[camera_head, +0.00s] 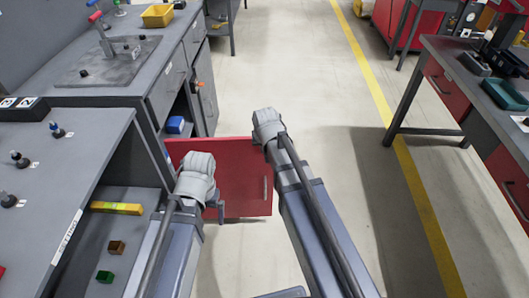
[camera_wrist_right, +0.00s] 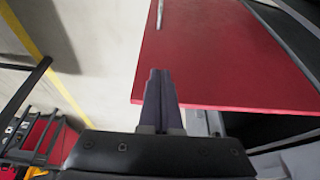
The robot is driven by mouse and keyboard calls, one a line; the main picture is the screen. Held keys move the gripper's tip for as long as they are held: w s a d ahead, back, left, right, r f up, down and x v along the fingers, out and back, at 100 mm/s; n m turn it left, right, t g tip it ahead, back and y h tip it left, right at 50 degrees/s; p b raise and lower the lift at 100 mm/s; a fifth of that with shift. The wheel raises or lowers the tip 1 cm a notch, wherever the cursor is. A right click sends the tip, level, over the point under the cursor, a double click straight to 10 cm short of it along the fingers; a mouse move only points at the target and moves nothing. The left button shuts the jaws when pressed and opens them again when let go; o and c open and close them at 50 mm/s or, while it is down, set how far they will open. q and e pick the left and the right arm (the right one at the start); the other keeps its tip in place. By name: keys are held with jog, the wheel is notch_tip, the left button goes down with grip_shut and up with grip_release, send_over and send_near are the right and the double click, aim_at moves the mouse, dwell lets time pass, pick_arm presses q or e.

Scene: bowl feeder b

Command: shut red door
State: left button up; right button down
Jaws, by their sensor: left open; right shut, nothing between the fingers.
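The red door (camera_head: 235,172) stands open, sticking out from the left-hand workbench into the aisle. Its silver handle (camera_head: 265,188) is near the free edge. My left gripper (camera_head: 218,207) is open and low in front of the door's near face, mostly hidden behind my own wrist. My right arm reaches to the door's free upper corner, and its fingers are hidden in the head view. In the right wrist view my right gripper (camera_wrist_right: 158,85) is shut and empty, its tips overlapping the edge of the red door (camera_wrist_right: 225,55). I cannot tell whether they touch.
The grey workbench (camera_head: 60,165) on the left has an open shelf holding a yellow bar (camera_head: 116,208) and small blocks. A blue box (camera_head: 176,125) sits inside the cabinet beyond. Another bench (camera_head: 455,60) stands at the right. The aisle floor between is clear.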

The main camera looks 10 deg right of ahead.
pick_arm(q)
jog(key=shift+f+b, duration=0.5)
jog(key=shift+f, duration=0.55)
pick_arm(e)
jog(key=shift+w+d+f, duration=0.15)
jog(key=shift+w+f, duration=0.2)
jog(key=shift+w, duration=0.45)
jog(key=shift+w+d+f, duration=0.15)
jog(key=shift+w+f, duration=0.2)
jog(key=shift+w, duration=0.45)
jog(key=shift+w+d+f, duration=0.15)
jog(key=shift+w+f, duration=0.2)
jog(key=shift+w, duration=0.45)
jog(key=shift+w, duration=0.1)
